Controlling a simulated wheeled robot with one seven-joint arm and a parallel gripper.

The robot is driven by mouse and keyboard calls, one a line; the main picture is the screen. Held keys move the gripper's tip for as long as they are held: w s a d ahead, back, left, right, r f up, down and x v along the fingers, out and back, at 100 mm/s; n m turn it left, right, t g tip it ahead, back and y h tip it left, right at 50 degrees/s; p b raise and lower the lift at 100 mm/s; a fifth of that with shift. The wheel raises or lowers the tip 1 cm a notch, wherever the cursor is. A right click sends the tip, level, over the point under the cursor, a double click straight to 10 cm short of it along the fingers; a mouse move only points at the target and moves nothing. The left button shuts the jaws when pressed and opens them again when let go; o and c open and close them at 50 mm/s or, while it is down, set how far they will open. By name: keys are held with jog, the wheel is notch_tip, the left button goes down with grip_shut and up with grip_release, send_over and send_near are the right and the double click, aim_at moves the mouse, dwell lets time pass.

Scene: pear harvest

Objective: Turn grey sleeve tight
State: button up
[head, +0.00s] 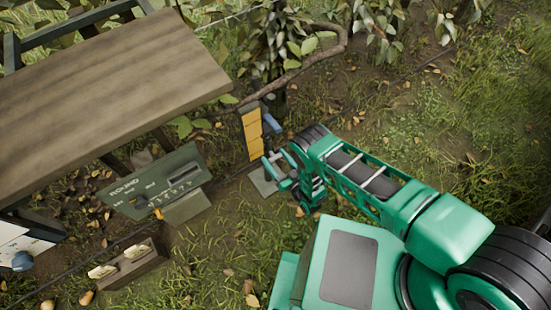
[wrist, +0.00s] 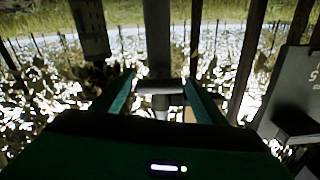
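My gripper (wrist: 160,82) reaches forward in the wrist view, its two green fingers wide apart. A grey sleeve-like part (wrist: 162,88) shows between the fingertips, in front of an upright grey post (wrist: 158,35). I cannot tell whether either finger touches it. In the head view my gripper (head: 277,168) is low, just right of the foot of a yellow marked board (head: 251,134). A blue handle-like part (head: 271,124) sits just above it. The grey sleeve cannot be made out in the head view, where the gripper and arm may hide it.
A wooden tabletop (head: 110,75) fills the upper left. A green panel marked ROUND (head: 150,185) stands left of my gripper. A small wooden box (head: 135,265) lies at lower left. A branch (head: 325,30) hangs behind. Grass to the right is open.

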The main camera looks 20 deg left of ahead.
jog(key=shift+n, duration=0.3)
jog(key=n, duration=0.4)
jog(key=shift+d, duration=0.15)
jog(key=n, duration=0.4)
jog(key=shift+n, duration=0.4)
jog(key=n, duration=0.4)
jog(key=shift+f+n, duration=0.1)
jog(key=shift+n, duration=2.1)
jog(key=o, duration=0.9)
jog(key=shift+o, duration=0.4)
